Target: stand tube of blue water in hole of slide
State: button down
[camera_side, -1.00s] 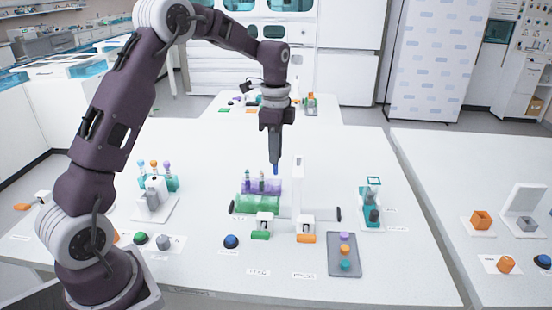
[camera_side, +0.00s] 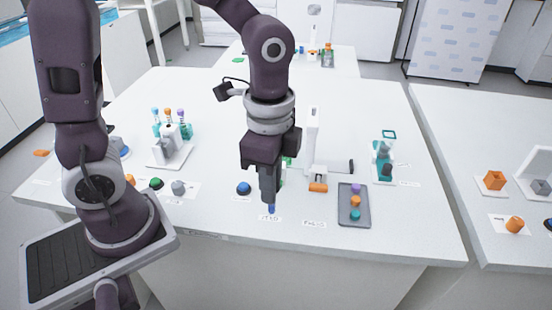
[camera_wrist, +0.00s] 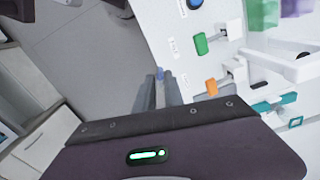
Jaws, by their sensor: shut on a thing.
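My gripper (camera_side: 270,196) points down over the front edge of the white table, close to a paper label. It is shut on a tube of blue water (camera_side: 271,209), of which only the blue end shows below the fingers. In the wrist view the blue end (camera_wrist: 159,73) shows between the fingertips (camera_wrist: 160,88). The slide is mostly hidden behind my gripper in the side view; its dark rail end (camera_side: 351,167) shows on the right. In the wrist view a green block (camera_wrist: 262,14) and a purple block (camera_wrist: 297,8) are cut off at the top right. Their holes cannot be made out.
An orange-fronted part (camera_side: 318,187) and a grey tray (camera_side: 354,206) with coloured pieces lie right of my gripper. A blue button (camera_side: 244,188) is to its left. A rack of coloured tubes (camera_side: 172,128) stands back left, a teal stand (camera_side: 384,160) at right.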

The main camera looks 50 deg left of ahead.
jog(key=shift+s+d, duration=0.5)
